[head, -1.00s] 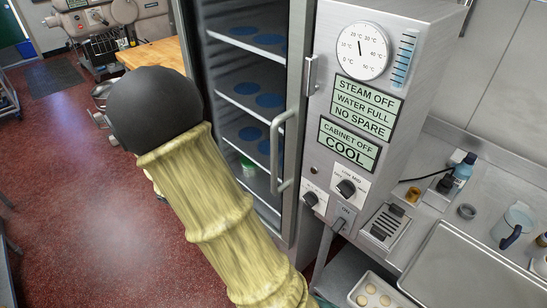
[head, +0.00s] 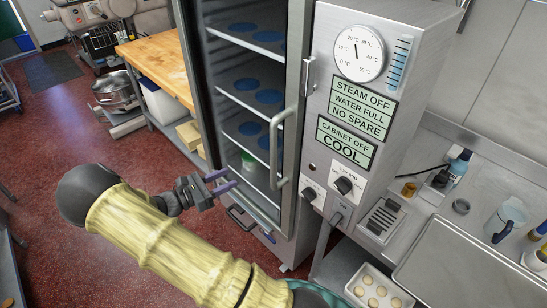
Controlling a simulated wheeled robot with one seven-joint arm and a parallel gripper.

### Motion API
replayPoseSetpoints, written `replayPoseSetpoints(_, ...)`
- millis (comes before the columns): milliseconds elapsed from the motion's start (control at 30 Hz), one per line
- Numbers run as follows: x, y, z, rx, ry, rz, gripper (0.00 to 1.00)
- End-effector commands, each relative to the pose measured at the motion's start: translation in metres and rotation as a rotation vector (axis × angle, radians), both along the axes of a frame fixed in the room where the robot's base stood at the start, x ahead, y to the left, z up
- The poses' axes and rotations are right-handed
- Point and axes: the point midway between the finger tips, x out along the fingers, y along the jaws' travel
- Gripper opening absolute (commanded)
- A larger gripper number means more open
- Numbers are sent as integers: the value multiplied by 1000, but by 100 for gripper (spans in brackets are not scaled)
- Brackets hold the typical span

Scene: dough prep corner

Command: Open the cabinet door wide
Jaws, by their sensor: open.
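The cabinet (head: 307,180) is a tall metal unit with a glass-fronted door (head: 295,90), its vertical bar handle (head: 281,150) on the right side of the door. The door looks shut. My gripper (head: 224,183) is open, with purple fingers, to the left of the handle and lower in the picture. It overlaps the lower door in view and is apart from the handle. I cannot tell its exact distance from the door.
A control panel (head: 350,150) with a dial and knobs stands right of the door. A steel counter (head: 470,190) with a jug (head: 507,220) and trays is at the right. A wooden-topped table (head: 160,65) stands behind left. Red floor (head: 60,150) at left is open.

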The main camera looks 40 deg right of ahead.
Motion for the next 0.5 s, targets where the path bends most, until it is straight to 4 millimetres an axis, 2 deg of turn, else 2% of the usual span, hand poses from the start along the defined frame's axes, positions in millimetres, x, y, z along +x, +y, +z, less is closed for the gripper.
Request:
replayPoseSetpoints(133,-1,-6,1,0,1,-3,42)
replayPoseSetpoints(267,-3,-21,2,0,1,-5,42)
replayPoseSetpoints(500,-9,-61,3,1,2,-6,42)
